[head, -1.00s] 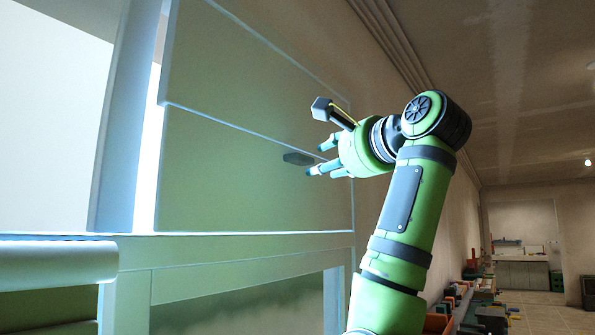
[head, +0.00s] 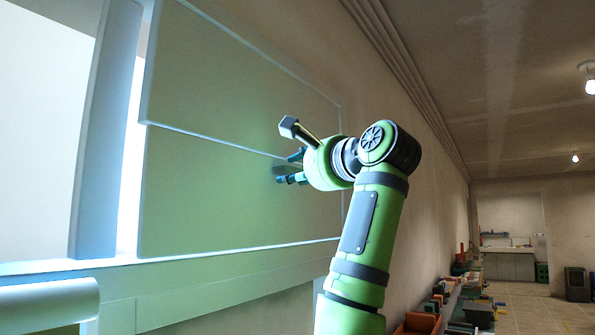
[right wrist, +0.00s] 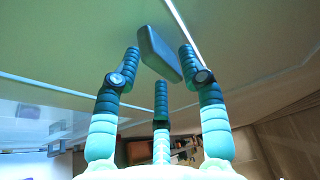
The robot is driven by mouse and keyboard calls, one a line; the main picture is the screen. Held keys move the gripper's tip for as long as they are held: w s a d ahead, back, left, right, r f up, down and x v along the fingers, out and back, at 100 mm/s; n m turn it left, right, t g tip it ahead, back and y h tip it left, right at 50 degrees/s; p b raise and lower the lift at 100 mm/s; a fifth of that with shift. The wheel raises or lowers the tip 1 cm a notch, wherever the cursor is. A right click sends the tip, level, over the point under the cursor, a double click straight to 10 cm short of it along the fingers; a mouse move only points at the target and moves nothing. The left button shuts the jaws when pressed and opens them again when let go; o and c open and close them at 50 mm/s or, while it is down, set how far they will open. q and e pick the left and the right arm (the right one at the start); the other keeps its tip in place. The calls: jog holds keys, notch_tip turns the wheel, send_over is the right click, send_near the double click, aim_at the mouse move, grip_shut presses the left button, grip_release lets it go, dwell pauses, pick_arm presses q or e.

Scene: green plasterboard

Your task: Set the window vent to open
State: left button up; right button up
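The window vent shows in the head view as two flat greenish panels, an upper panel (head: 230,85) and a lower panel (head: 220,205), beside a bright opening. A dark, block-shaped handle (right wrist: 160,52) stands out from the panel in the right wrist view. In the head view it is mostly hidden by my fingers. My right gripper (head: 283,168) is at this handle. In the right wrist view its fingers (right wrist: 160,70) are spread, two on either side of the handle and one below; I see no firm grip. My left gripper is not in view.
A pale upright post (head: 105,130) stands left of the panels, and a ledge (head: 220,270) runs below them. A wall extends to the right. Low down at the right, a cluttered row of boxes (head: 460,305) lines the wall, with open floor beside it.

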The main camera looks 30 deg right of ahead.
grip_shut()
jog(key=s+d+f+m+t+h+b, duration=0.1)
jog(key=s+f+t+b, duration=0.4)
jog(key=b, duration=0.9)
jog(key=shift+s+d+m+t, duration=0.3)
jog(key=shift+d+m, duration=0.35)
jog(key=shift+m, duration=0.45)
jog(key=shift+w, duration=0.1)
jog(key=shift+o, duration=2)
grip_release()
jog(key=shift+o, duration=0.5)
